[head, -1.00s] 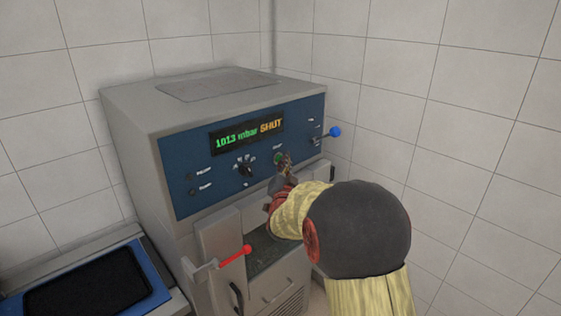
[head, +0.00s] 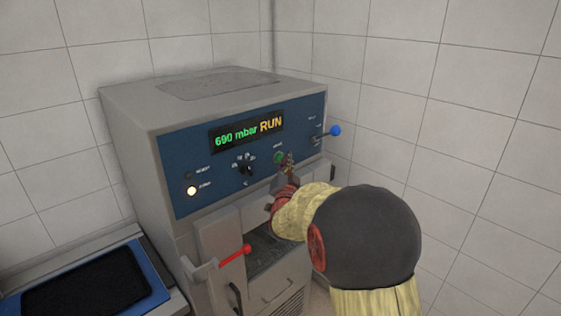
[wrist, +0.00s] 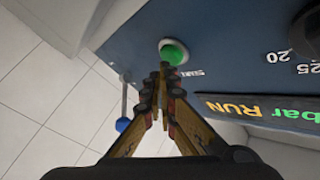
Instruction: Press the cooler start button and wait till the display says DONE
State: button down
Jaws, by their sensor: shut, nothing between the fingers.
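The cooler (head: 150,135) is a grey metal box with a blue front panel. Its display (head: 247,132) reads "690 mbar RUN", or a close figure, in green and amber; part of it also shows upside down in the wrist view (wrist: 240,106). The green start button (head: 279,157) is on the panel right of the dial; in the wrist view the button (wrist: 174,53) is just beyond my fingertips. My gripper (head: 287,162) is shut and empty, its tips close to the button. I cannot tell whether they touch it.
A black dial (head: 244,164) is on the panel, with a lit white lamp (head: 191,190) at its left. A blue-knobbed lever (head: 335,131) sticks out at the right, a red-handled latch (head: 246,249) below. A blue-rimmed tray (head: 160,290) lies at lower left. Tiled walls close the corner.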

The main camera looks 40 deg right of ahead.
jog(key=shift+s, duration=0.35)
jog(key=s+b, duration=0.2)
jog(key=s, duration=0.3)
jog(key=shift+d+b, duration=0.2)
jog(key=shift+b, duration=0.15)
dwell(0.7)
